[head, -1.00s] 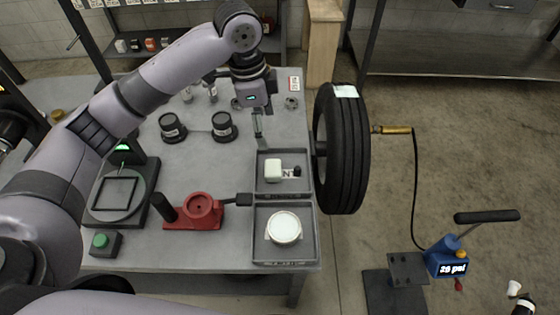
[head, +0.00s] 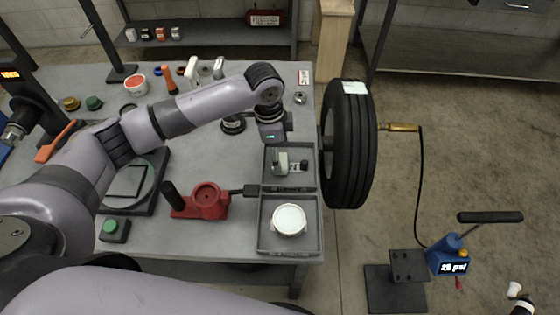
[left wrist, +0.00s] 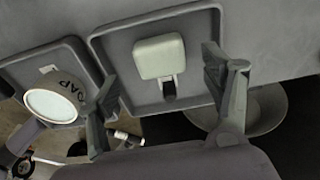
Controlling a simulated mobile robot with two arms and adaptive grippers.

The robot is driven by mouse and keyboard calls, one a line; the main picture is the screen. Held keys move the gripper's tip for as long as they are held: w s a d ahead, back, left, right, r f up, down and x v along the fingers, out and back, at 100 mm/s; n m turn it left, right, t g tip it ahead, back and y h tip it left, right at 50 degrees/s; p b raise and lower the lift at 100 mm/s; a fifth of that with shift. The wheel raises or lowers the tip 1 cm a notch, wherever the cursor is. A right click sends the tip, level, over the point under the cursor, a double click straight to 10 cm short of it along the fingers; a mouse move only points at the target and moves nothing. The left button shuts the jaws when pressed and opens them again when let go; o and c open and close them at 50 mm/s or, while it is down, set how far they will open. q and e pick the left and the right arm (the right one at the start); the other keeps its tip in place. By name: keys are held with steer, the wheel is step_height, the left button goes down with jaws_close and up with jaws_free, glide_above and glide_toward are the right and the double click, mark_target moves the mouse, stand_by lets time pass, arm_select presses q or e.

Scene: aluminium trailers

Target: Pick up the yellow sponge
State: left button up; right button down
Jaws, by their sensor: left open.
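A pale cream-yellow block, which looks like the sponge (left wrist: 160,57), lies in the upper grey tray (left wrist: 106,55) on the bench. In the head view the tray (head: 268,178) is at the bench's right edge, and the sponge (head: 281,161) is partly covered by my fingers. My left gripper (left wrist: 160,70) is open above the tray, its fingers on either side of the sponge with gaps on both sides. A small dark cylinder with a white label (left wrist: 168,86) lies close to the sponge. My right gripper is not in view.
A second tray (head: 266,243) with a round white-topped container marked SOAP (head: 289,219) adjoins on the near side. A black tyre (head: 349,150) stands just right of the trays. A red fixture (head: 206,202) with a dark handle is left of them.

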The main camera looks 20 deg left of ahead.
arm_select(q)
steer(key=f, duration=0.2)
steer(key=f+p, duration=0.1)
steer(key=shift+w+d+f, duration=0.1)
steer(key=shift+d+f, duration=0.1)
steer(key=shift+f, duration=0.45)
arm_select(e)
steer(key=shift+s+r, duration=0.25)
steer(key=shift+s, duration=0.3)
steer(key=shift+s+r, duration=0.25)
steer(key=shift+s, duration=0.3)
arm_select(q)
steer(key=shift+c, duration=0.3)
steer(key=c, duration=0.9)
steer(key=shift+c, duration=0.2)
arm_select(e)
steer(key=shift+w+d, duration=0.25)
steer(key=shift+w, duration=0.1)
arm_select(q)
steer(key=shift+r, duration=0.1)
